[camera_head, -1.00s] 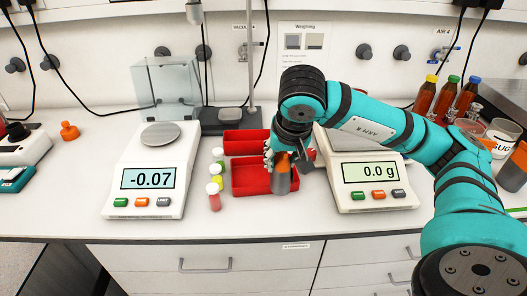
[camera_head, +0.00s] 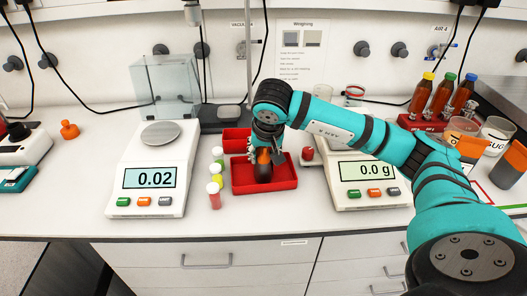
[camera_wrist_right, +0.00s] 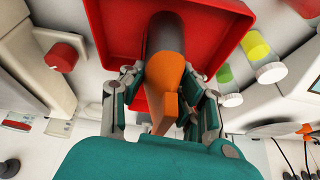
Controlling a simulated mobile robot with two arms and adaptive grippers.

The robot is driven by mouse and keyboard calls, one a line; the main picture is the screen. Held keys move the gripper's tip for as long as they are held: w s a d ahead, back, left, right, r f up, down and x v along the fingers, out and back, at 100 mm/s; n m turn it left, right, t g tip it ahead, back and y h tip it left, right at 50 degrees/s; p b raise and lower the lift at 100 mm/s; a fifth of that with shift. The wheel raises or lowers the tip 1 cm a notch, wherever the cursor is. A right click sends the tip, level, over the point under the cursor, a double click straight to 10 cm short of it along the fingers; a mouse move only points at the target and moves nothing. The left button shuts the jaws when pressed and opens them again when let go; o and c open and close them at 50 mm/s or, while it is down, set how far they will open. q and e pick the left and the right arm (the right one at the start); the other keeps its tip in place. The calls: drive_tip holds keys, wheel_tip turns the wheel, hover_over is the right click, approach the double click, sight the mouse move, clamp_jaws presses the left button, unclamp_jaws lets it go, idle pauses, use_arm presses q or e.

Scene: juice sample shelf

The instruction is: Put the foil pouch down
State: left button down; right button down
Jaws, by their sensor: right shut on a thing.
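The foil pouch, dark grey with an orange top, is held over the front red tray (camera_head: 284,183). Its dark lower part (camera_head: 263,173) shows against the tray's middle in the head view. My right gripper (camera_head: 264,152) is shut on its orange part, reaching in from above. In the wrist view the gripper fingers (camera_wrist_right: 165,88) lie on both sides of the orange part (camera_wrist_right: 168,75), and the grey body points into the tray (camera_wrist_right: 215,25). I cannot tell whether the pouch touches the tray floor. My left gripper is not in view.
Small capped vials (camera_head: 215,186) stand just left of the tray. A balance reading 0.02 (camera_head: 150,178) is at left, another reading 0.0 g (camera_head: 366,170) at right. A second red tray (camera_head: 236,139) lies behind. Bottles (camera_head: 441,97) and cups stand far right.

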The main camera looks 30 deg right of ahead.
drive_tip(key=shift+f, duration=0.15)
drive_tip(key=c, duration=1.4)
unclamp_jaws()
drive_tip(key=o, duration=0.4)
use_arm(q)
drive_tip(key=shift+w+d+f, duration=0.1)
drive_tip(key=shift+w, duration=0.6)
use_arm(e)
drive_tip(key=shift+r, duration=0.3)
use_arm(q)
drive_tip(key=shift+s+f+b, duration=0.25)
drive_tip(key=shift+b, duration=0.1)
use_arm(e)
drive_tip(key=v, duration=1.1)
drive_tip(key=shift+s+r, duration=0.25)
drive_tip(key=shift+r, duration=0.1)
